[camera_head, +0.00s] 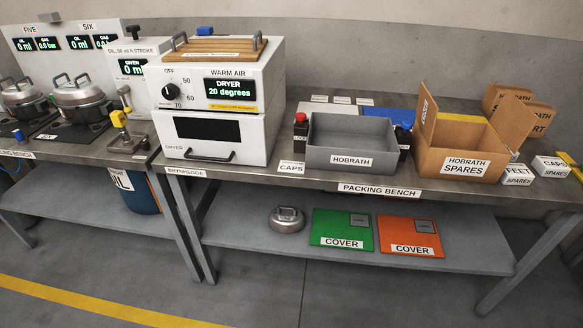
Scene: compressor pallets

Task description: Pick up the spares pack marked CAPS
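The spares pack marked CAPS (551,167) is a small white box with a "CAPS SPARES" label. It sits on the packing bench near the right edge of the view. A similar white pack marked FEET (517,176) stands just left of it, nearer the bench front. Neither of my grippers shows in this view.
An open cardboard box marked HOBRATH SPARES (465,169) stands left of the packs, beside a grey HOBRATH tray (351,160). A separate CAPS label (291,168) is at the bench front. A yellow and dark object (577,173), cut off by the picture edge, is beside the CAPS pack.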

